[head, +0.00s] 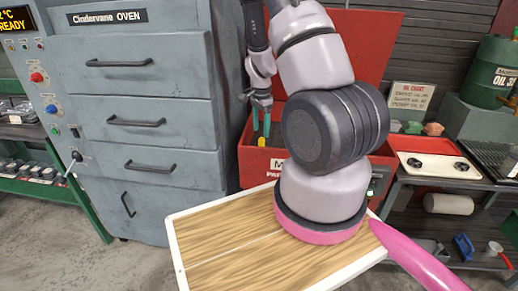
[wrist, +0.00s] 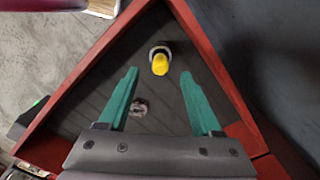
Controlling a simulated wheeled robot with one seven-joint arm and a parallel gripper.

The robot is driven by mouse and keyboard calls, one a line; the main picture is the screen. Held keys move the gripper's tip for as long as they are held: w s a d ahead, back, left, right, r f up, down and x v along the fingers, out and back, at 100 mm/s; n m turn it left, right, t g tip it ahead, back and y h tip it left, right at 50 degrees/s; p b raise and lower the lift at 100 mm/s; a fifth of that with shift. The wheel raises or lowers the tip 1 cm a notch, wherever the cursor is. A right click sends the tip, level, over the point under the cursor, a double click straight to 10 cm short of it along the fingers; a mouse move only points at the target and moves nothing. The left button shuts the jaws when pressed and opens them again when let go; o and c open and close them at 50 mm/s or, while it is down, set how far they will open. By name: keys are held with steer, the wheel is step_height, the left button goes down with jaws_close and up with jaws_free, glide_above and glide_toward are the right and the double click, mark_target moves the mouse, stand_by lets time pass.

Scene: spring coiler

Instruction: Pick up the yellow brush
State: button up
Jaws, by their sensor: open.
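The yellow brush, as far as I can tell, is the small yellow piece (wrist: 160,64) with a pale grey end, in the wrist view. It is on the dark floor of a red-walled box (wrist: 72,79). My gripper (wrist: 159,73) is open, its two teal fingers apart, with nothing held between them. The yellow piece shows between and just beyond the fingertips; how far below them it is, I cannot tell. In the head view my gripper (head: 261,120) hangs over the front of the red box (head: 260,166); the box's inside is hidden there.
A small grey round thing (wrist: 139,107) lies on the box floor near the left finger. The grey oven cabinet (head: 140,110) stands left of the box in the head view. A red and white tray (head: 432,160) is on the bench at right.

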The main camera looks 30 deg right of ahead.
mark_target(262, 138)
steer(key=f, duration=0.7)
steer(key=shift+w+d+f, duration=0.1)
steer(key=shift+d+f, duration=0.1)
steer(key=shift+f, duration=0.1)
jaws_close()
